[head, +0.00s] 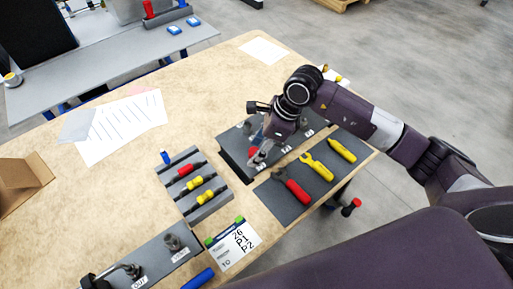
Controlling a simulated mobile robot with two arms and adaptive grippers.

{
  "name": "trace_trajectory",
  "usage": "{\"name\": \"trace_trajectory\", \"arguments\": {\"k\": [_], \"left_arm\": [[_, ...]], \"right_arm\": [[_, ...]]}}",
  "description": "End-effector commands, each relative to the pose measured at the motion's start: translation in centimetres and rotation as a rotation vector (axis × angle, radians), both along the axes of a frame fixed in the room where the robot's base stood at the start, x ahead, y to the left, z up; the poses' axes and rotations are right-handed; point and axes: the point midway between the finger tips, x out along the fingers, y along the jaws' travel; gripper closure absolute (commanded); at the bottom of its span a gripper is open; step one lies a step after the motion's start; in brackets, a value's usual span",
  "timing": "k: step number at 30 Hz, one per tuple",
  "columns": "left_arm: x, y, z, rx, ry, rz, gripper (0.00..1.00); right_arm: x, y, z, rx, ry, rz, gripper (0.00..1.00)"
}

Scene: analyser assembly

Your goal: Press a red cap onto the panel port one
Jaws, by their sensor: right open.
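The dark grey panel block (236,158) stands on the table with a row of fittings and small white number labels along its front, too small to read surely. My right gripper (262,151) is open, pointing down over the left end of the panel. A small red piece (252,151), perhaps a red cap, shows at the fingers by the leftmost fitting. I cannot tell whether it is seated on the port or touches the fingers. The grey rack (210,208) left of the panel holds red pieces (186,171) and yellow pieces (195,183).
A dark mat (283,212) right of the panel holds red-handled pliers (297,191), a yellow wrench (316,166) and a yellow tool (342,151). A label card (232,246) and a fitting block (150,262) are in front. Papers (120,128) lie left; mid-table is clear.

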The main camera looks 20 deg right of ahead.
Motion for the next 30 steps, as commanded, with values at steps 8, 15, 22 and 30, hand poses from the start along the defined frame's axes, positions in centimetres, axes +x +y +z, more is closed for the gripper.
{"name": "trace_trajectory", "arguments": {"k": [8,15,22,30], "left_arm": [[-0.2,0.1,0.0,0.001,0.002,-0.001,0.6],[-0.1,0.0,0.0,0.0,0.001,0.0,0.6],[0.0,0.0,0.0,-0.001,0.0,0.0,0.6],[0.0,-0.1,0.0,-0.001,0.0,0.0,0.6]], "right_arm": [[-0.1,-0.5,1.2,0.0,-0.003,-0.001,0.53],[-0.8,-2.2,5.7,-0.003,-0.005,-0.001,0.53],[-1.5,-3.6,9.5,-0.001,-0.003,-0.001,0.53],[-1.9,-4.2,11.1,0.0,0.001,0.0,0.53]]}}
